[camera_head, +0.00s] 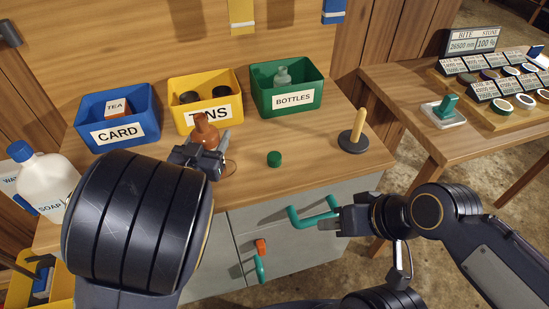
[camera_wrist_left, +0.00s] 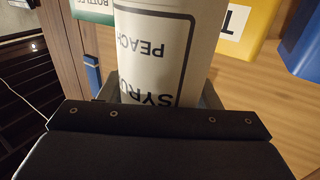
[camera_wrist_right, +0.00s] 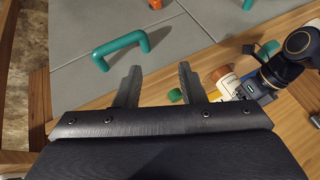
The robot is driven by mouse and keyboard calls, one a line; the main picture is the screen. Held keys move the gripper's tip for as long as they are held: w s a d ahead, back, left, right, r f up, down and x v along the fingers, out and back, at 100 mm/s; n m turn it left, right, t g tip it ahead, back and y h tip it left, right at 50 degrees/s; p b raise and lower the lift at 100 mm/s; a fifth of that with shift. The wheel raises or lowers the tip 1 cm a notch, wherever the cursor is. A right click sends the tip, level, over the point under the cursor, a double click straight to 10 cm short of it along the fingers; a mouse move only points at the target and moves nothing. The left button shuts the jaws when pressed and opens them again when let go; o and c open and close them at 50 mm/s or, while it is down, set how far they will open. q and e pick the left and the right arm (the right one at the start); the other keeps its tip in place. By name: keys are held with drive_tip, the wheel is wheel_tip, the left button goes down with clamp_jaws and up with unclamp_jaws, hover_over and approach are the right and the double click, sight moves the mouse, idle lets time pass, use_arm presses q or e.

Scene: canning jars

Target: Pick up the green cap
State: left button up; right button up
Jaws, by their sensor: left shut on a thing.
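The green cap (camera_head: 274,159) lies on the wooden counter, right of the brown bottle. It also shows in the right wrist view (camera_wrist_right: 176,95), small, beyond and between my right fingers, close to the right one. My left gripper (camera_head: 212,150) is shut on the brown bottle (camera_head: 205,131), upright at the counter. Its white label reads "PEACH SYRUP" in the left wrist view (camera_wrist_left: 155,45). My right gripper (camera_head: 328,222) is open and empty, in front of the counter, apart from the cap.
Blue (camera_head: 93,109), yellow (camera_head: 176,97) and green (camera_head: 297,104) bins stand along the back. A post on a dark base (camera_head: 353,138) stands right of the cap. A green handle (camera_head: 313,214) is near my right gripper. A soap bottle (camera_head: 45,180) is at left.

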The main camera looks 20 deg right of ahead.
drive_tip(key=o, duration=0.4)
drive_tip(key=shift+w+r, duration=0.2)
drive_tip(key=shift+o, duration=0.5)
drive_tip(key=w+d+r+n+g, duration=0.1)
drive_tip(key=w+r+n+g, duration=0.1)
drive_tip(key=w+r+n, duration=0.2)
drive_tip(key=w+n, duration=0.3)
drive_tip(key=n, duration=0.1)
drive_tip(key=shift+r+h, duration=0.25)
drive_tip(key=shift+h, duration=0.15)
drive_tip(key=n+g+h, duration=0.3)
drive_tip(key=n+g, duration=0.1)
drive_tip(key=n, duration=1.2)
hover_over(274, 156)
drive_tip(key=f, duration=0.5)
drive_tip(key=shift+s+f, duration=0.15)
drive_tip(key=shift+s, duration=0.1)
drive_tip(key=shift+w+f, duration=0.15)
drive_tip(key=shift+f, duration=1.15)
drive_tip(key=shift+w+f, duration=0.1)
drive_tip(key=shift+f, duration=1.2)
